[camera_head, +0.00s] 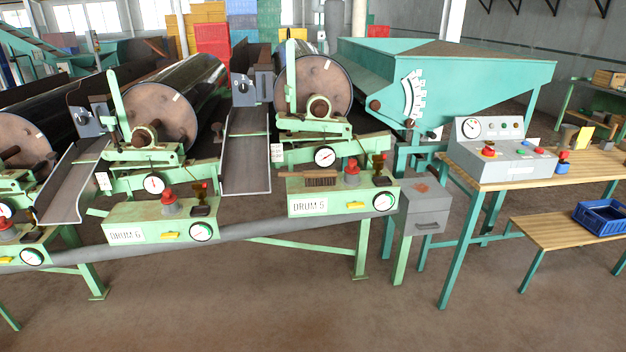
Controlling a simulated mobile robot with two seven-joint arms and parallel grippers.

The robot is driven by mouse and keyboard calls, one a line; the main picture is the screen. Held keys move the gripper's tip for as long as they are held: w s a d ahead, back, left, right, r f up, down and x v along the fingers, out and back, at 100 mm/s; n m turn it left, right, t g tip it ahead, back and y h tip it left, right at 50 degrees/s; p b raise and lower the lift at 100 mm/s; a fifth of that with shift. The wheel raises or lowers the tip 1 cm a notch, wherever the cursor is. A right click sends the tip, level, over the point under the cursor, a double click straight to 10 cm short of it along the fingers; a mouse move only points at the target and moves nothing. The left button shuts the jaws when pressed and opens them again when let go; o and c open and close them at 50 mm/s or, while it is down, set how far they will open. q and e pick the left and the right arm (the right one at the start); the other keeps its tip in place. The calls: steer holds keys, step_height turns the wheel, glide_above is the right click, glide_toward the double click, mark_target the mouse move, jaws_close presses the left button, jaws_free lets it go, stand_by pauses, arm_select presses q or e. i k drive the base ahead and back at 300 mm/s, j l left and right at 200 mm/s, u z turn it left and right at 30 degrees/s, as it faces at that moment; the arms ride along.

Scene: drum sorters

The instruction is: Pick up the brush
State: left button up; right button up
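The brush (320,178) has a brown wooden back with dark bristles below it. It lies on top of the green control box labelled DRUM 5 (307,206), left of a red knob on a grey base (351,172). A gauge and green frame parts stand just behind it. Neither of my grippers shows in the head view.
The DRUM 6 box (127,235) stands to the left, joined by a long grey pipe (262,229). A grey drawer box (424,208) is right of DRUM 5. A wooden table (545,167) bears a control console (503,150). The brown floor (300,310) in front is clear.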

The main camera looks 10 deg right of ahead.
mark_target(323, 177)
steer(key=i+l+u, duration=0.1)
steer(key=u, duration=0.35)
steer(key=l+u, duration=0.2)
steer(key=u, duration=0.25)
steer(key=i+l+u, duration=0.1)
steer(key=l+u, duration=0.15)
steer(key=l, duration=0.15)
steer(key=l+u, duration=0.2)
steer(key=l, duration=0.2)
steer(key=l+u, duration=0.35)
steer(key=l, duration=1.35)
